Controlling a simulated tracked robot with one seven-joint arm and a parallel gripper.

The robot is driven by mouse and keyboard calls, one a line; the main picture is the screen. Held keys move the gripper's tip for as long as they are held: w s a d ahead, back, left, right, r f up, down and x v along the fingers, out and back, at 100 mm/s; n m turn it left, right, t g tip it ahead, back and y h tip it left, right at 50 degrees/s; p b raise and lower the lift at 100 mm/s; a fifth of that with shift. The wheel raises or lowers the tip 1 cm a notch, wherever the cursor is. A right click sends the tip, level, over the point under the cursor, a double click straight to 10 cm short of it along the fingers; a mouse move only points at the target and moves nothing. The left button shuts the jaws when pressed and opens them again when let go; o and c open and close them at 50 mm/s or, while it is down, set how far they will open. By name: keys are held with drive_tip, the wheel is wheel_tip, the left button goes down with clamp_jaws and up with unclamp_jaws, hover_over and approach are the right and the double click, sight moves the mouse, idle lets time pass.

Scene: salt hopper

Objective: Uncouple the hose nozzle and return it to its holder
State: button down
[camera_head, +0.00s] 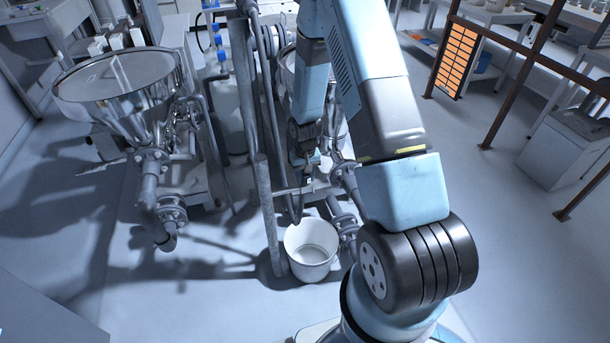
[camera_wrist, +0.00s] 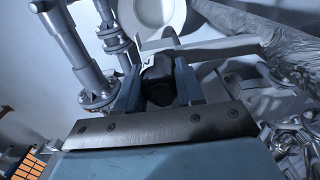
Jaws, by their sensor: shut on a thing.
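My gripper (camera_wrist: 158,84) is shut on a dark, blocky piece (camera_wrist: 157,72), which looks like the hose nozzle. The piece sits between the two blue-grey fingers, with a pale tag with dark marking beside it. In the head view my gripper (camera_head: 305,168) is low at the pipework, left of my forearm. A dark hose (camera_head: 296,208) curves below it, beside the upright pipe. The nozzle's tip is hidden, so I cannot tell whether it is coupled. I cannot make out the holder.
A white bucket (camera_head: 311,250) stands on the floor below the gripper, close to flanged pipes (camera_head: 345,222). Upright pipes (camera_head: 267,205) stand just left of the gripper. A steel hopper (camera_head: 118,85) is at the left. Floor at the right is clear up to a brown railing (camera_head: 520,70).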

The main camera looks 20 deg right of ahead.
drive_tip(key=shift+f, duration=0.35)
drive_tip(key=c, duration=0.6)
unclamp_jaws()
drive_tip(key=shift+o, duration=0.2)
drive_tip(key=o, duration=0.4)
drive_tip(key=shift+r, duration=0.15)
drive_tip(key=shift+r, duration=2.85)
wheel_tip(320, 180, up, 14)
drive_tip(key=shift+f, duration=0.15)
